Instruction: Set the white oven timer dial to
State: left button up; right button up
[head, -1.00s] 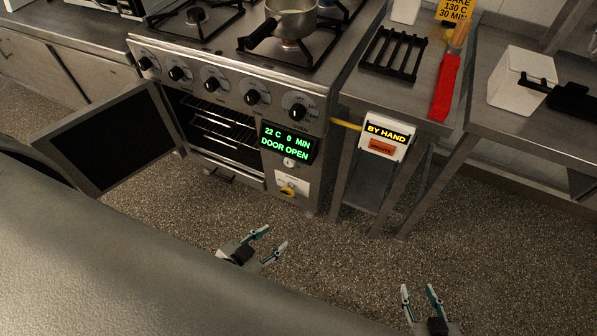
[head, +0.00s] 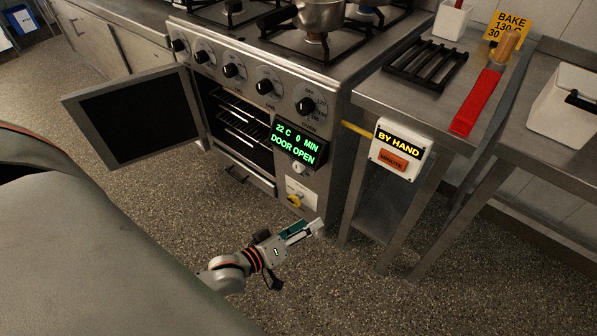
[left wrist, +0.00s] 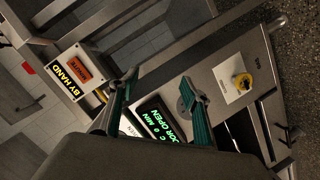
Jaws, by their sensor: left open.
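The oven (head: 330,150) stands with its door (head: 140,115) swung open to the left. Its display (head: 297,146) reads 22 C, 0 MIN, DOOR OPEN. The small white timer dial (head: 298,167) sits just under the display; its setting is too small to read. My left gripper (head: 313,229) is open and empty, in front of and below the oven's control panel. In the left wrist view its two fingers (left wrist: 162,86) spread over the panel beside the display (left wrist: 162,120), and one finger partly covers a round pale dial. My right gripper is out of view.
A yellow knob (head: 295,201) on a white plate is low on the panel. A BY HAND box (head: 400,147) with an orange MINUTE button hangs at the right. The open door takes up room at the left; the floor in front is clear.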

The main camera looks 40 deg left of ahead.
pick_arm(q)
jog(key=w+a+f+n+t+y+b, duration=0.1)
jog(key=w+a+f+n+t+b, duration=0.1)
jog(key=w+a+f+n, duration=0.5)
jog(key=n+t+y, duration=0.1)
jog(key=n+y, duration=0.2)
jog(key=n, duration=0.8)
send_near(297, 169)
jog(key=w, duration=0.3)
jog(key=w+b, duration=0.1)
jog(key=w, duration=0.4)
jog(key=shift+a+f+b, duration=0.2)
jog(key=shift+f+b, duration=0.1)
jog(key=shift+b, duration=0.1)
jog(key=shift+w+r, duration=0.15)
jog(key=shift+w, duration=0.35)
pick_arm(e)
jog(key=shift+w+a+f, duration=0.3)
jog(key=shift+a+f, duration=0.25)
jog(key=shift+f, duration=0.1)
pick_arm(q)
jog(key=c, duration=1.1)
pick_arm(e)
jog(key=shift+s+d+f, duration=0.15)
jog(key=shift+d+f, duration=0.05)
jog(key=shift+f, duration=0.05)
